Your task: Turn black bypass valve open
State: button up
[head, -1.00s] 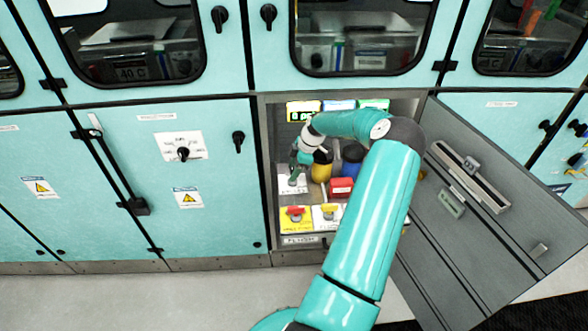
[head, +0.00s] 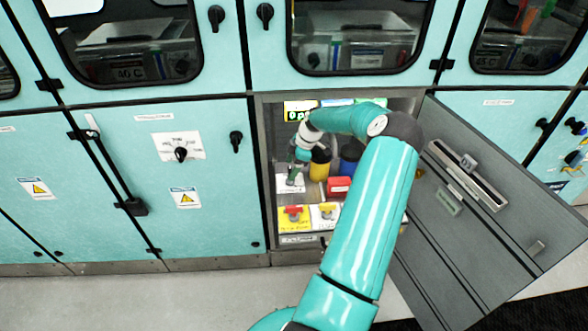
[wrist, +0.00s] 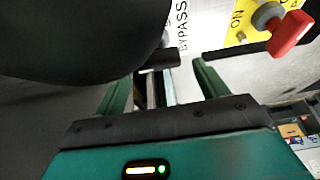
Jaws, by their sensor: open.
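My gripper (head: 293,174) reaches into the open cabinet bay, at the white label plate (head: 290,187) on the left. In the wrist view my gripper (wrist: 190,58) is open, its fingers apart with dark tips beside the word BYPASS. I cannot make out the black bypass valve for certain; in the head view it is too small and partly covered by my gripper. A large dark rounded shape fills the upper left of the wrist view, and I cannot tell what it is. Whether a finger touches the valve cannot be told.
A red-handled valve (wrist: 290,33) on a yellow ON plate is right of my fingers; it also shows in the head view (head: 292,213). A yellow-handled valve (head: 327,211), red block (head: 339,186) and yellow container (head: 320,165) are close by. The grey door (head: 470,235) stands open right.

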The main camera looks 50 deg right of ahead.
jog(key=s+a+r, duration=0.9)
jog(key=a+r, duration=0.1)
jog(key=r, duration=0.1)
jog(key=shift+a+r, duration=0.35)
jog(key=w+a+r+m+g+h, duration=0.1)
jog(key=w+a+r+m+h, duration=0.1)
jog(key=a+r, duration=0.65)
jog(key=w+a+r+m+g+h, duration=0.1)
jog(key=w+a+r+m+h, duration=0.15)
jog(key=a, duration=1.05)
jog(key=s+a+r+m+t, duration=0.1)
jog(key=s+a+r, duration=0.2)
jog(key=a, duration=0.2)
jog(key=s+a+r+m+t+y, duration=0.1)
jog(key=s+a+r+t, duration=0.1)
jog(key=a, duration=0.4)
jog(key=s+a+r+m+t, duration=0.1)
jog(key=s+a+r+m, duration=0.1)
jog(key=s+a+r, duration=0.2)
jog(key=shift+s+a, duration=0.25)
jog(key=shift+a, duration=0.9)
